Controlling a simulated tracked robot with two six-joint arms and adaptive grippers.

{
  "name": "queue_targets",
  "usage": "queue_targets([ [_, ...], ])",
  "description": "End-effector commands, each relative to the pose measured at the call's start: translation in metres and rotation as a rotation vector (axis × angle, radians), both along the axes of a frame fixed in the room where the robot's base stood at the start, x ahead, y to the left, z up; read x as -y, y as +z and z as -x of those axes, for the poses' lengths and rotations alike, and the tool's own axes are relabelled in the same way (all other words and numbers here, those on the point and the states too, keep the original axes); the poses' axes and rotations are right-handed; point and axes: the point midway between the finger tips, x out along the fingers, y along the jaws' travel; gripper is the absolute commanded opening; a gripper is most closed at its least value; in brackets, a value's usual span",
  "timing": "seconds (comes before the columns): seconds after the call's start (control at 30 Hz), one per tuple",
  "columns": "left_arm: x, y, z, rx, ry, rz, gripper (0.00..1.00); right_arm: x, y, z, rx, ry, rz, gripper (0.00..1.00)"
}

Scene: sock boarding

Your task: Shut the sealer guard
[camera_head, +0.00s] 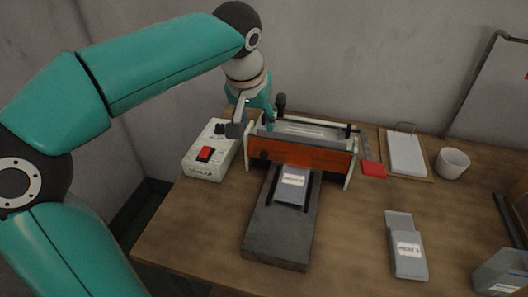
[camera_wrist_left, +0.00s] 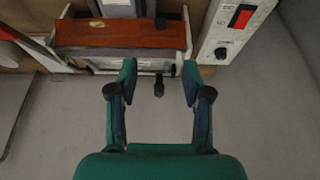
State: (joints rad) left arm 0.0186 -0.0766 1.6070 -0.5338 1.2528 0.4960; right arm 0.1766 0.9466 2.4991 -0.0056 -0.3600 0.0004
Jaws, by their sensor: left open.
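The sealer (camera_head: 350,170) stands at the back of the table. Its orange guard panel (camera_head: 300,157) hangs across the front, above a grey sled (camera_head: 278,235). In the left wrist view the guard (camera_wrist_left: 125,33) lies beyond my fingertips. My left gripper (camera_head: 254,116) is behind the sealer's left end, open and empty. In the left wrist view its two fingers (camera_wrist_left: 159,72) stand apart, with a black knob (camera_wrist_left: 159,86) between them in the picture; I cannot tell if they touch it. The knob (camera_head: 281,101) rises behind the guard in the head view. My right gripper is not in view.
A white control box (camera_head: 205,160) with a red switch sits left of the sealer. A red piece (camera_head: 374,169), a board with a white pad (camera_head: 405,155) and a white cup (camera_head: 452,163) are to the right. A grey packet (camera_head: 407,250) lies in front right. Walls close the back.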

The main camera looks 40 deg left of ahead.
Motion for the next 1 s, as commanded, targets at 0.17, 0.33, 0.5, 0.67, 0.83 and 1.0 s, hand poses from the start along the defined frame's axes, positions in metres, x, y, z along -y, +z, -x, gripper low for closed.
queue_targets([
  [0.17,-0.006,-0.033,-0.010,-0.007,0.001,0.001,0.49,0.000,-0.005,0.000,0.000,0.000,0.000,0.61],
  [0.33,-0.014,-0.068,-0.022,-0.006,0.002,0.002,0.49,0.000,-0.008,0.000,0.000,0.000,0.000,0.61],
  [0.5,-0.020,-0.101,-0.034,-0.006,0.003,0.002,0.49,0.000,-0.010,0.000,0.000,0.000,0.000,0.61],
  [0.67,-0.025,-0.124,-0.043,-0.005,0.003,0.001,0.49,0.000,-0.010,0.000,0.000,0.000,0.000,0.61],
  [0.83,-0.028,-0.137,-0.048,-0.002,0.002,0.001,0.49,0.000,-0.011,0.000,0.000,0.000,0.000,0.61],
  [1.0,-0.029,-0.140,-0.050,-0.001,0.003,0.001,0.49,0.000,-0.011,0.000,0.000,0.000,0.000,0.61],
])
